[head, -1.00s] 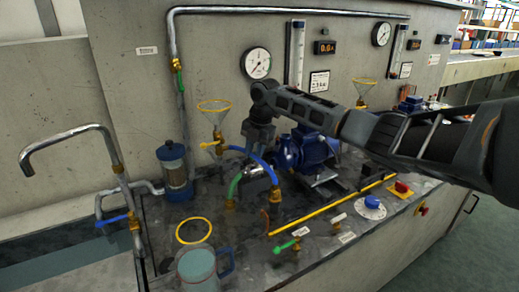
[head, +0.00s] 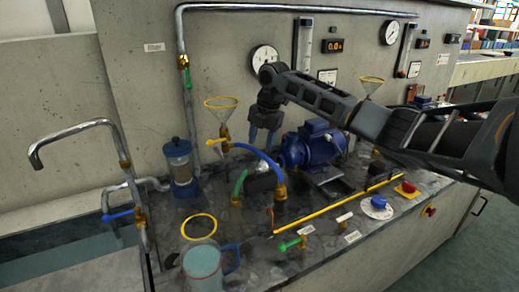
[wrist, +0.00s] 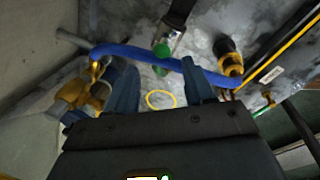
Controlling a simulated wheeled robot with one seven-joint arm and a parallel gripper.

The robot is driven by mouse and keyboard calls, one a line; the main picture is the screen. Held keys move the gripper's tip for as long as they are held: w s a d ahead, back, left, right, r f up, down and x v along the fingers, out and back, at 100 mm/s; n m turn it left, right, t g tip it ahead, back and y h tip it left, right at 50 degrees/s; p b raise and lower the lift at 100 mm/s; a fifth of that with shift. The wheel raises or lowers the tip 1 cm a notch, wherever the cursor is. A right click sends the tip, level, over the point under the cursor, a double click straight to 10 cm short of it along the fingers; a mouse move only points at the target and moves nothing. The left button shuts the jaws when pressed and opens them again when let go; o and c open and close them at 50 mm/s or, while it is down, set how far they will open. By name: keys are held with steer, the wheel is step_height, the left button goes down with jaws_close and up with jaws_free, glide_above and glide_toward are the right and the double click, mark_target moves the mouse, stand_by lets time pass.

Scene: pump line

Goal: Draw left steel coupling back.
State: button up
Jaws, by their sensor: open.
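My gripper (head: 262,143) hangs fingers-down above the blue hose, left of the blue pump (head: 314,146). In the wrist view its two blue fingers (wrist: 161,90) are spread apart with nothing gripped between them. The blue hose (wrist: 150,57) crosses just beyond the fingertips, from a brass fitting at left to another at right. A silvery fitting (wrist: 173,36), possibly the left steel coupling, lies past the hose, by a green hose end (wrist: 161,50). In the head view a grey metal piece (head: 262,183) sits between the green hose (head: 239,184) and the blue hose; its details are unclear.
A mug (head: 203,267) and a yellow ring (head: 199,227) are at the front. A yellow rail (head: 325,209) runs along the bench. A gauge (head: 265,59) is on the wall behind.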

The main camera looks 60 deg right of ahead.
steer(key=shift+s+r, duration=0.2)
steer(key=shift+r, duration=0.7)
steer(key=shift+s+r, duration=0.15)
steer(key=shift+r, duration=0.75)
